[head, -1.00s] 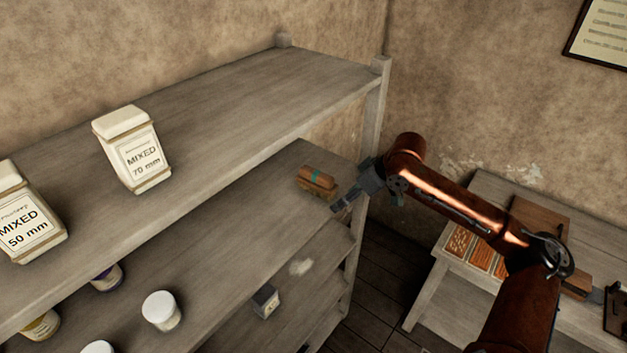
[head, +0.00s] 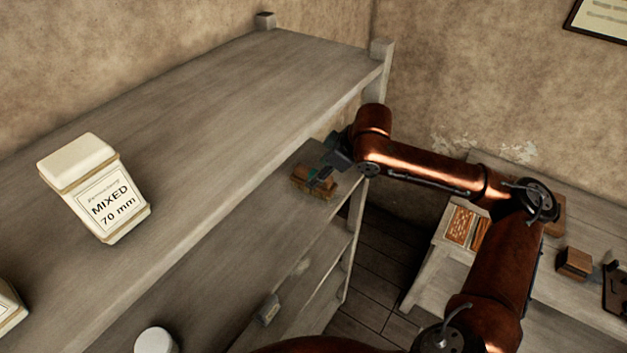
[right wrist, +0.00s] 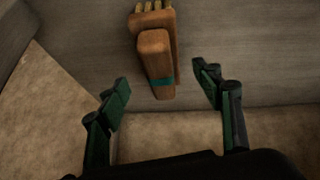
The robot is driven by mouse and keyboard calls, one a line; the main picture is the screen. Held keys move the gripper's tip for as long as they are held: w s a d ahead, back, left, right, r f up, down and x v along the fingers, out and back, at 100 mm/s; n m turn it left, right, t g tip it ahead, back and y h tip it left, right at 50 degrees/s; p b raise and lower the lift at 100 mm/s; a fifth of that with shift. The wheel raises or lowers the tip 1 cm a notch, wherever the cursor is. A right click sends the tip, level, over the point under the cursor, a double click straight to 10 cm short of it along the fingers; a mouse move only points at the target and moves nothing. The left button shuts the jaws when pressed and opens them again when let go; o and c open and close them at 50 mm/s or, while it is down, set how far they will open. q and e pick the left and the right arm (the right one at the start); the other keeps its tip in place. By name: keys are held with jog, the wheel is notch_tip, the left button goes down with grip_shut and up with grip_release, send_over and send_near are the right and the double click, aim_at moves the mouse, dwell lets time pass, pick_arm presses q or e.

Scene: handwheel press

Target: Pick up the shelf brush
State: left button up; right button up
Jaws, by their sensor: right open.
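The shelf brush (head: 303,184), a brown wooden block with a rounded handle, lies on the second shelf board near its right end. In the right wrist view the brush (right wrist: 156,62) shows a teal band on its handle and pale bristle tufts at the top edge. My right gripper (head: 318,178) is at the brush in the head view and covers part of it. In the right wrist view my right gripper (right wrist: 163,92) is open, with one finger on each side of the handle's near end and visible gaps to both. My left gripper is not in view.
The upper shelf board (head: 230,110) overhangs the brush's shelf, and a corner post (head: 380,65) stands close to my right arm. A MIXED 70 mm box (head: 95,188) sits on the upper board. A bench (head: 432,250) with wooden items stands at right.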

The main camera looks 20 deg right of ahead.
aim_at(314, 172)
jog(key=x, duration=0.4)
jog(key=shift+a+f, duration=0.15)
jog(key=shift+f, duration=0.1)
jog(key=c, duration=1.4)
jog(key=shift+o, duration=0.2)
jog(key=shift+r, duration=0.1)
jog(key=shift+r, duration=0.6)
notch_tip(314, 172, up, 2)
jog(key=shift+r, duration=0.1)
jog(key=s+a+r, duration=0.1)
jog(key=s+r, duration=0.4)
jog(key=r, duration=0.1)
jog(key=shift+b, duration=0.3)
jog(key=s+r, duration=0.1)
jog(key=s, duration=0.2)
jog(key=s+a+r, duration=0.1)
jog(key=s, duration=0.1)
jog(key=s+a+r+b, duration=0.1)
jog(key=s, duration=0.2)
jog(key=shift+s+r, duration=0.25)
jog(key=shift+s, duration=0.05)
